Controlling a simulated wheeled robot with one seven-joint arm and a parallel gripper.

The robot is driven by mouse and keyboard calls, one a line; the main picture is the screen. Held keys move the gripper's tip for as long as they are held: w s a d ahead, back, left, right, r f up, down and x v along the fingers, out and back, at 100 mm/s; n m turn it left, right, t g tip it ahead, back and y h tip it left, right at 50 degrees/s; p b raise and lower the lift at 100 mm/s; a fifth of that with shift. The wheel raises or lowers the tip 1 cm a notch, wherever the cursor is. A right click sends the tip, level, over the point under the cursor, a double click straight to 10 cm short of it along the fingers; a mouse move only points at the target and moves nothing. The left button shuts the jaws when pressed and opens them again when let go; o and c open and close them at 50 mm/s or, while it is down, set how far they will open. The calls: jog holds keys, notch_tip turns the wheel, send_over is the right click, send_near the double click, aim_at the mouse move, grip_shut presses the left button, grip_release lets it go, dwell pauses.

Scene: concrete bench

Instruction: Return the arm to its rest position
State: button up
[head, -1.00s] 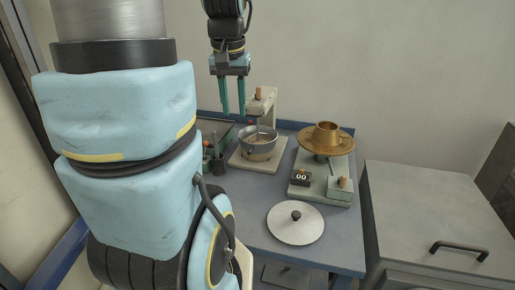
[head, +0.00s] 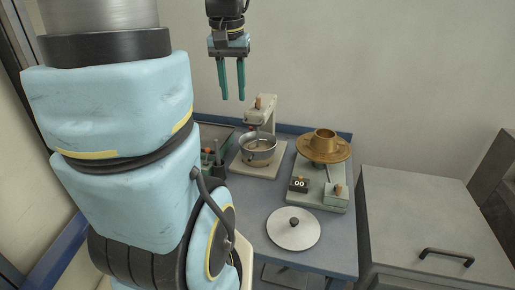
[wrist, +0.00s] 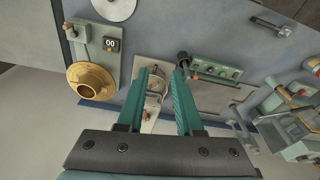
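My gripper (head: 232,95) hangs in the air above the back of the bench in the head view, with its two teal fingers pointing down. The fingers are parallel with a gap between them and nothing held. In the wrist view my gripper (wrist: 162,78) is also open and empty, with the bench far below the fingertips. A grey metal pot (head: 259,150) stands on a pale stand below and to the right of my gripper. In the wrist view the pot (wrist: 154,86) shows partly between the fingers, and the left finger hides some of it.
A brass pan (head: 340,152) sits on a green scale (head: 322,194) reading 00. A round lid (head: 293,236) lies flat on the bench (head: 250,215) near the front. A grey cabinet (head: 420,215) is at right.

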jog(key=s+f+b, duration=0.1)
jog(key=s+f, duration=0.2)
jog(key=f, duration=0.4)
jog(key=s+f+b, duration=0.2)
jog(key=s+f, duration=0.2)
jog(key=f, duration=0.4)
jog(key=shift+d+f, duration=0.15)
jog(key=shift+d, duration=0.3)
jog(key=shift+o, duration=0.4)
